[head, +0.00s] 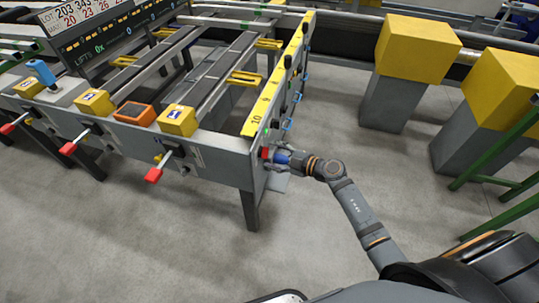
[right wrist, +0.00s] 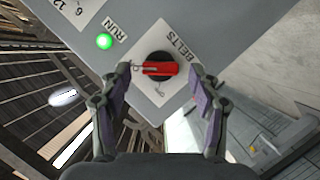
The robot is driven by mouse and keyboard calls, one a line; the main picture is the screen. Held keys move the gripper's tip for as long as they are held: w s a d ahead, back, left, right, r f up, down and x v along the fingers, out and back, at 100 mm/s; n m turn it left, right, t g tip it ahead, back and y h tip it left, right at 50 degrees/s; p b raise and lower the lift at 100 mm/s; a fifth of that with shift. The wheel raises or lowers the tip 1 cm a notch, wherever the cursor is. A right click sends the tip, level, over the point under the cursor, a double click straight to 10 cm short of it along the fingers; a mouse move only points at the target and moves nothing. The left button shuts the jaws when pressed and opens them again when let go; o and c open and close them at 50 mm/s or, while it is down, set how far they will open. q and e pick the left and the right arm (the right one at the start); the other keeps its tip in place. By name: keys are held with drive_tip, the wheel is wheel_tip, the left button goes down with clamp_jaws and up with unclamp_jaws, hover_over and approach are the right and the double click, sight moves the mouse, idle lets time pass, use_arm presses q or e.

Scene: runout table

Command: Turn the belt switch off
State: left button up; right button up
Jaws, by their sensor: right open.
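The belt switch (right wrist: 160,69) is a red knob on a black round base, on a white plate marked BELTS, in the right wrist view. Its red handle lies nearly level across the picture. In the head view the red switch (head: 265,153) shows small on the end face of the runout table (head: 215,152). My right gripper (right wrist: 166,75) is open, with one finger on each side of the knob. Whether the fingers touch it cannot be told. In the head view my right gripper (head: 277,158) is at the table's corner. My left gripper is not in view.
A green lamp (right wrist: 104,41) marked RUN glows beside the switch. Levers with red grips, such as one lever (head: 154,175), stick out along the table's front. Yellow-topped grey blocks (head: 393,95) stand at the right. The floor before the table is clear.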

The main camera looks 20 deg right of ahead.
drive_tip(key=shift+x, duration=0.8)
drive_tip(key=c, duration=1.2)
drive_tip(key=shift+o, duration=0.2)
drive_tip(key=shift+f, duration=0.1)
